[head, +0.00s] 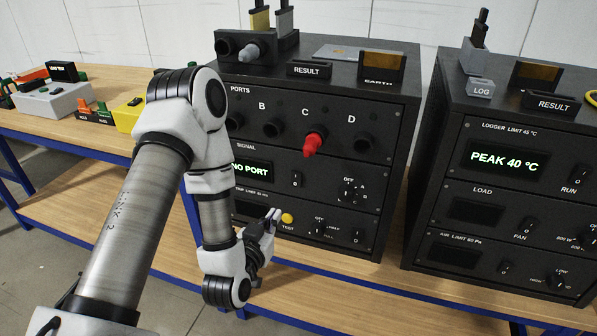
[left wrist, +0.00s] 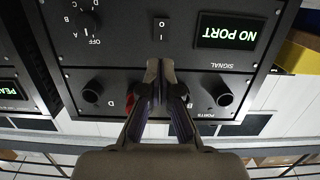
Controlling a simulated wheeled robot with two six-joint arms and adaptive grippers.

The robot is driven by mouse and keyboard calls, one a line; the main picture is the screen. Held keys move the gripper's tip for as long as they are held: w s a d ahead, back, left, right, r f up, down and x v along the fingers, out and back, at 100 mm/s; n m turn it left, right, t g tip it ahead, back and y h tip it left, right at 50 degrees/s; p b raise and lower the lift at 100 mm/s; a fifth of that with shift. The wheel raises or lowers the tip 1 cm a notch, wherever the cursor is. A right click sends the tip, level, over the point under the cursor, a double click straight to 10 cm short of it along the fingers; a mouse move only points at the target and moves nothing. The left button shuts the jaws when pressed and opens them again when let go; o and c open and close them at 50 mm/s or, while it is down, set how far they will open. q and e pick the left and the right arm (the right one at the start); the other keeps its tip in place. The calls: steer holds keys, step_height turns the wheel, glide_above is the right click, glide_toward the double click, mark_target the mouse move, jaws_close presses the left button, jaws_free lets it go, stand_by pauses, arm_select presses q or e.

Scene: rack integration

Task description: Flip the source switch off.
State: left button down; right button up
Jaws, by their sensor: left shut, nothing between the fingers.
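The left black rack unit (head: 380,130) has a SIGNAL panel with a lit "NO PORT" display (head: 251,170). A small rocker switch (head: 296,179) marked I and O sits right of that display. It also shows upside down in the left wrist view (left wrist: 160,33); its position is too small to tell. No label reading "source" is legible. My left gripper (head: 273,217) is shut and empty, low in front of the unit beside the yellow TEST button (head: 287,218). In the left wrist view its fingertips (left wrist: 160,64) appear just below the rocker, apart from it. My right gripper is not in view.
A red plug (head: 313,143) stands out from port C. A selector knob (head: 350,190) is right of the rocker. A second rack unit (head: 425,150) stands to the right, across a narrow gap. Boxes and a yellow block (head: 127,116) lie on the table at left.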

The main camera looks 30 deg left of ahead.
arm_select(q)
steer(key=shift+f, duration=0.1)
steer(key=shift+w, duration=0.15)
steer(key=p, duration=0.2)
glide_toward(297, 184)
steer(key=x, duration=0.7)
steer(key=shift+w+a, duration=0.1)
steer(key=shift+w, duration=0.05)
